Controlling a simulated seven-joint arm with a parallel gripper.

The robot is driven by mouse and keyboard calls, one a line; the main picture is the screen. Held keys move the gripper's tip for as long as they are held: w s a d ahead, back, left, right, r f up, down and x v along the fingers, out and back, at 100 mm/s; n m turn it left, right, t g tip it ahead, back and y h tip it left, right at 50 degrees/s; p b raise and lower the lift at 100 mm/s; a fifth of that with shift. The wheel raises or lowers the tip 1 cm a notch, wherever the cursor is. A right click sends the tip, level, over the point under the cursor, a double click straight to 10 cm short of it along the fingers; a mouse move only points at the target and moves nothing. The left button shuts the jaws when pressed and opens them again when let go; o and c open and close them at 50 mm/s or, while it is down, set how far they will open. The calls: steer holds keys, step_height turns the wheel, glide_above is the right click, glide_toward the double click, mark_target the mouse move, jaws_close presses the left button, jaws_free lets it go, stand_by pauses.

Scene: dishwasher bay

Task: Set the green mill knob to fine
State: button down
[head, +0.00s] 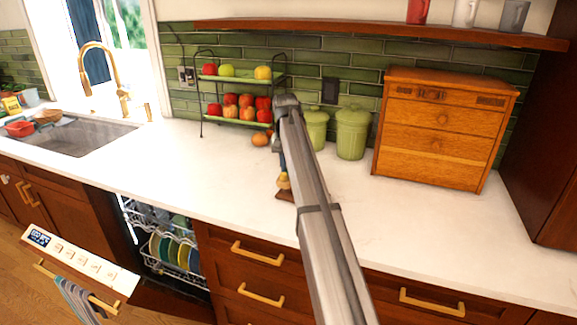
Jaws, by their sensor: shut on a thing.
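A small mill (284,188) with a brownish wooden base and a brass-coloured body stands on the white counter, left of the green canisters. My arm covers its right side. My gripper (282,168) points down at the mill's top from under the wrist and is mostly hidden by my arm. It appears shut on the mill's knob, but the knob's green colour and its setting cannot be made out.
Two green lidded canisters (352,133) and a wooden drawer box (441,130) stand to the right. A two-tier fruit rack (240,123) stands behind left, with loose onions (260,140) near it. The dishwasher (165,245) is open below. The front counter is clear.

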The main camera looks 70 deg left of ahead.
steer(key=m, duration=0.4)
steer(key=shift+m, duration=2.6)
steer(key=c, duration=0.9)
jaws_free()
steer(key=shift+c, duration=0.2)
step_height(320, 180, up, 14)
steer(key=shift+a, duration=0.4)
steer(key=shift+f, duration=0.1)
